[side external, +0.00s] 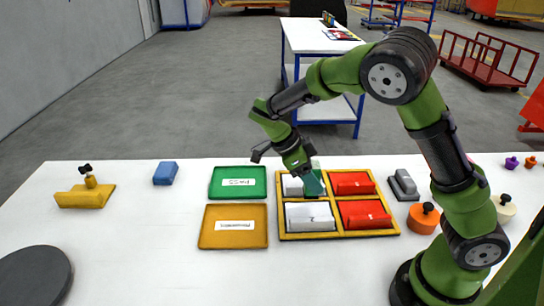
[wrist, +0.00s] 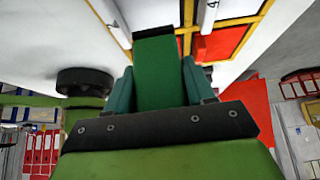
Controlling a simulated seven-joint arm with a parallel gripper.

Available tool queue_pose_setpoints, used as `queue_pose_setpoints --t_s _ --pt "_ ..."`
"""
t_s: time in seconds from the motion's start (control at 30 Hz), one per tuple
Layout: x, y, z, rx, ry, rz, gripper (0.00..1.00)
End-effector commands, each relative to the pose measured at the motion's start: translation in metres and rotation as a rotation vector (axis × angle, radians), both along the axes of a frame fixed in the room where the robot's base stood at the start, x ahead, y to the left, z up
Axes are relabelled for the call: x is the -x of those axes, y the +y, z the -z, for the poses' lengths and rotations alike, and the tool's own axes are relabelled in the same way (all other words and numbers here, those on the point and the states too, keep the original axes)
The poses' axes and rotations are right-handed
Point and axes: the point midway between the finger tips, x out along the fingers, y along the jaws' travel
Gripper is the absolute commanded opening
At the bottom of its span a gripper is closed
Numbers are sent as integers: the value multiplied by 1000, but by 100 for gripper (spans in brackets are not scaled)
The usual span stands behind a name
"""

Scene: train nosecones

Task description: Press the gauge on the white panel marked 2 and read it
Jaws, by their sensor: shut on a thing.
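My gripper (side external: 314,188) is shut on a green block (wrist: 156,75), which sits between its teal fingers in the wrist view. The fingers point down over the back-left compartment of a yellow-framed tray. A white panel (side external: 291,188) lies in that compartment, partly hidden by the gripper. A second white panel (side external: 309,217) lies in the front-left compartment with a small dark mark. I cannot read which panel is marked 2. Whether the block touches a panel is unclear, and no gauge reading is visible.
Red panels (side external: 352,183) fill the tray's right side. A green labelled tray (side external: 238,182) and an orange labelled tray (side external: 233,226) lie to its left. A grey block (side external: 404,185) and an orange knobbed piece (side external: 423,218) stand to the right.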

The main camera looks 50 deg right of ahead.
Motion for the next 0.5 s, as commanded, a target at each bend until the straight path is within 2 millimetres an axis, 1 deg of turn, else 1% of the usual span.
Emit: queue_pose_setpoints --t_s 0.3,0.5 --pt "0 0 33 0 4 -4 18" --pt "0 0 49 -1 2 -5 18"
